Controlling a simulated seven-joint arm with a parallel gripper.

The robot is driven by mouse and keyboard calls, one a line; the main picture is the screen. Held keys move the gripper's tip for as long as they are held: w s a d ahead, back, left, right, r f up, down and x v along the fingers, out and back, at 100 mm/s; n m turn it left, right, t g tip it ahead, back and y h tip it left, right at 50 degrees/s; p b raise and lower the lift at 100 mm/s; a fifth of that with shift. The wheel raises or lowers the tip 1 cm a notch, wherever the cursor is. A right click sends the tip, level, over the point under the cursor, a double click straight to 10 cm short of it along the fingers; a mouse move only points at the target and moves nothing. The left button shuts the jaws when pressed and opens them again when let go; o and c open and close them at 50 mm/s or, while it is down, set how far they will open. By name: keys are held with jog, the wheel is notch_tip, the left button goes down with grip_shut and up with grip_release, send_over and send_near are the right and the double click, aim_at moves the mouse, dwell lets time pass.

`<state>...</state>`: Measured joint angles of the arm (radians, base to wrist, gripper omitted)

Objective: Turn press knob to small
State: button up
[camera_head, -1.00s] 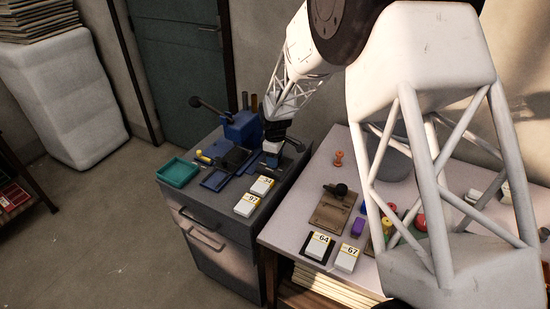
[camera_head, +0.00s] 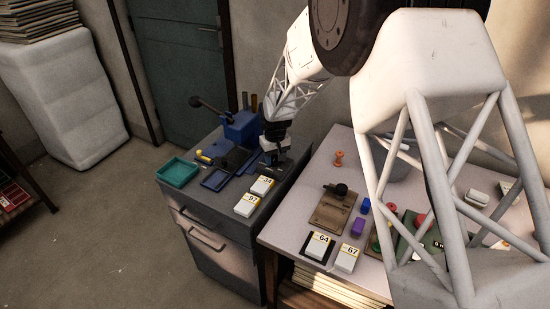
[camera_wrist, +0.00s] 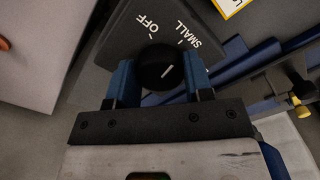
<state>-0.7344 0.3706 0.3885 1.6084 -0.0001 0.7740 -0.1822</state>
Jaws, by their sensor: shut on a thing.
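In the wrist view the round black knob (camera_wrist: 155,66) sits on a dark panel (camera_wrist: 125,36) printed with the words OFF and SMALL, each with a white tick. A short white line on the knob slants up to the right; I cannot tell exactly which tick it points at. My gripper (camera_wrist: 158,82) has its blue fingers on either side of the knob and is shut on it. In the head view my gripper (camera_head: 274,158) is low over the grey cabinet's right side, beside the blue press (camera_head: 241,128); the knob is hidden there.
A teal tray (camera_head: 178,173) and white numbered boxes (camera_head: 246,206) are on the cabinet (camera_head: 210,225). The pale table (camera_head: 285,235) to the right holds a brown board with a black knob (camera_head: 331,209) and several small coloured pieces. A yellow-tipped fitting (camera_wrist: 300,108) shows at right in the wrist view.

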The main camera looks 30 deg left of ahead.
aim_at(275, 158)
jog(key=shift+m, duration=1.1)
jog(key=o, duration=0.9)
jog(key=shift+o, duration=0.2)
jog(key=shift+r, duration=0.15)
jog(key=shift+r, duration=3.75)
jog(key=shift+r, duration=0.1)
